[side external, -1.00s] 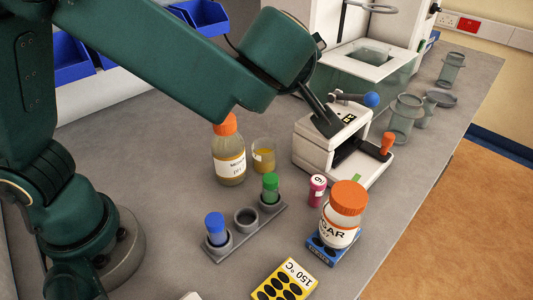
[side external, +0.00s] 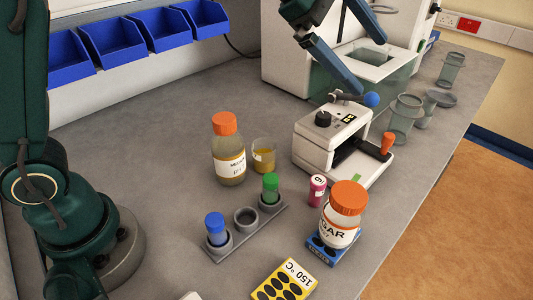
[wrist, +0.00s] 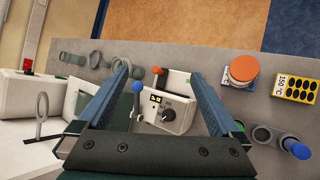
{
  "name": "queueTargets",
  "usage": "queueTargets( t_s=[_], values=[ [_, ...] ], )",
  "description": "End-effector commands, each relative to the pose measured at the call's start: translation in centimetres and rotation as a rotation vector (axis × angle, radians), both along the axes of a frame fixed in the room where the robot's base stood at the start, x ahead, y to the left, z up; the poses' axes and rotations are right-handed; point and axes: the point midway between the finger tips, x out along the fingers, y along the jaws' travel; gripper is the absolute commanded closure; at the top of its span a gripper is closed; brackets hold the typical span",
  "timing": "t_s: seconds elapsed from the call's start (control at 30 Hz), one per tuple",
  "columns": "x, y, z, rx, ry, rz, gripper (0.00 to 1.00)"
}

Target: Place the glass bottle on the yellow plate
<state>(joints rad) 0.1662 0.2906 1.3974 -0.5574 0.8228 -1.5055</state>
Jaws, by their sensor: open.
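A glass bottle with an orange cap and an agar label (side external: 342,232) stands upright on a blue plate (side external: 322,252). From above, its orange cap shows in the wrist view (wrist: 243,69). A second orange-capped bottle (side external: 228,160) stands further left; which bottle the task means is not certain. My gripper (wrist: 160,72) is open and empty, high above the white device at the back, away from both bottles and the plate.
A grey rack (side external: 246,232) holds blue- and green-capped tubes beside the yellow plate. A pink vial (side external: 317,189) and a small beaker (side external: 263,156) stand close by. The white device (side external: 332,138) has a blue-knobbed lever. Clear glassware (side external: 403,117) lines the right edge.

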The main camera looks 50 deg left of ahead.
Motion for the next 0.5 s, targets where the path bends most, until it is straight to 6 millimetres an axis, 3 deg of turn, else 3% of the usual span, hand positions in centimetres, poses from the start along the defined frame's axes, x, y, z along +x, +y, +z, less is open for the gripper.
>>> queueTargets(
  t_s=[0.03, 0.2, 0.5],
  values=[
    [-0.8, 2.0, -0.9, 0.026, 0.09, 0.049, 0.0],
    [-4.1, 7.7, -3.4, 0.118, 0.371, 0.241, 0.0],
    [-9.2, 15.2, -4.6, 0.243, 0.677, 0.588, 0.0]
  ],
)
